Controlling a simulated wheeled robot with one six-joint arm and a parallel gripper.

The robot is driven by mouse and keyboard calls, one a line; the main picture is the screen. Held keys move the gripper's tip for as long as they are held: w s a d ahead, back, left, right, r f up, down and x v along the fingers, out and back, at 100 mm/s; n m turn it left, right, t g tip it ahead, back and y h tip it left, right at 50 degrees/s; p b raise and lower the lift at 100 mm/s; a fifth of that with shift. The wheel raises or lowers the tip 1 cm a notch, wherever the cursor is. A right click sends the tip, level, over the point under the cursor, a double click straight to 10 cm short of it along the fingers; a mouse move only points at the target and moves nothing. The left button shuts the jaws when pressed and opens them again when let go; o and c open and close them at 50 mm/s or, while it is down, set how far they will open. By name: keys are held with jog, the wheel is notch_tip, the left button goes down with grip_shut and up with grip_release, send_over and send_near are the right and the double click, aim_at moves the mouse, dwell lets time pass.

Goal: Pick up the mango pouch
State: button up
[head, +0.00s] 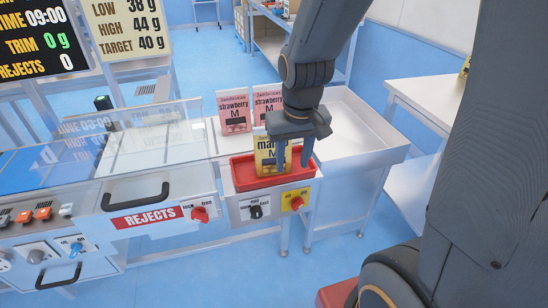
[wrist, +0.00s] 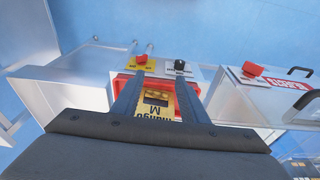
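The mango pouch (head: 264,158) is yellow and stands in a red tray (head: 245,183) at the end of the machine. In the wrist view the pouch (wrist: 157,108) shows between my two fingers, its label upside down. My gripper (head: 293,168) is open and points down at the tray. In the head view one finger overlaps the right part of the pouch and the other is apart to its right. I cannot tell whether a finger touches it. The top of the pouch is partly hidden by my gripper.
Two pink strawberry pouches (head: 233,110) stand behind the tray. A metal basin (head: 365,130) is to the right. A clear-covered REJECTS box (head: 150,205) is to the left. A yellow panel with a red knob (head: 297,203) is on the machine front below the tray.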

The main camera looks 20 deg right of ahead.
jog(key=o, duration=1.4)
jog(key=w+r, duration=0.1)
jog(key=w, duration=0.4)
jog(key=w+r+t, duration=0.1)
jog(key=w, duration=0.4)
jog(key=w+r+t, duration=0.1)
jog(key=w, duration=0.4)
jog(key=shift+w+m, duration=0.1)
jog(key=shift+m, duration=0.3)
jog(key=shift+o, duration=0.2)
jog(key=p, duration=0.2)
send_over(273, 150)
jog(key=w, duration=0.1)
notch_tip(273, 150, down, 7)
jog(key=shift+w+t, duration=0.2)
jog(key=shift+t, duration=0.1)
